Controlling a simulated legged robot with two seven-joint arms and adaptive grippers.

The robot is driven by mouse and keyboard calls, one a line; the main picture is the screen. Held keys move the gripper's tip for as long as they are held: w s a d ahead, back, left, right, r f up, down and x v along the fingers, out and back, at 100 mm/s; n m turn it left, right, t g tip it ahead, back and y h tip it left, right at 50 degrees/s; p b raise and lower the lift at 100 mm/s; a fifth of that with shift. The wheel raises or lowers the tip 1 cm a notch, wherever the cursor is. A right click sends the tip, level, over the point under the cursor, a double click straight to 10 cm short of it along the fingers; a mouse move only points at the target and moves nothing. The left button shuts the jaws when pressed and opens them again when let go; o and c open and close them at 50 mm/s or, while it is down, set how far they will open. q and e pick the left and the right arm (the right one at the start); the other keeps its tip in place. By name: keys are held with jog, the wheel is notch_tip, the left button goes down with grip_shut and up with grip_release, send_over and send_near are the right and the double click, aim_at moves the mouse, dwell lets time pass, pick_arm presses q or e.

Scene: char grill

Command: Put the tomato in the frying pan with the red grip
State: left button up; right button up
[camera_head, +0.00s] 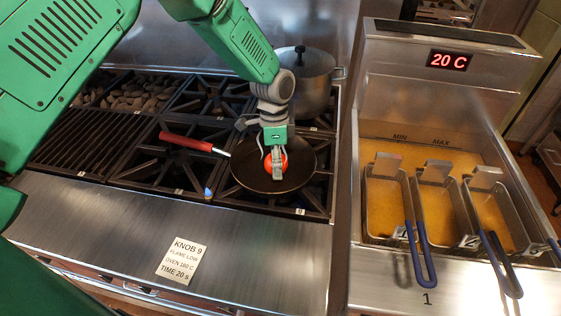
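The frying pan (298,172) is dark and round. It stands on a burner at the right of the stove, and its red grip (187,143) points to the left. The tomato (283,160) is red-orange and is in or just above the middle of the pan. I cannot tell whether it touches the pan bottom. My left gripper (274,158) points down over the pan with its fingers around the tomato, hiding part of it. The fingers look closed against it. My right gripper is not in view.
A lidded metal pot (308,84) stands behind the pan. A fryer with several baskets (437,205) and blue handles is on the right. A grill grate (85,140) is on the left. A small blue flame (208,192) shows near the front burners. A note (181,260) lies on the front ledge.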

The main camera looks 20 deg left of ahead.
pick_arm(q)
jog(key=shift+a+f, duration=0.1)
jog(key=shift+a, duration=0.15)
jog(key=r, duration=0.4)
jog(key=d+r, duration=0.1)
jog(key=r, duration=0.2)
jog(key=shift+w+b, duration=0.4)
jog(key=shift+a+r, duration=0.15)
jog(key=shift+r, duration=0.2)
jog(key=shift+a, duration=0.45)
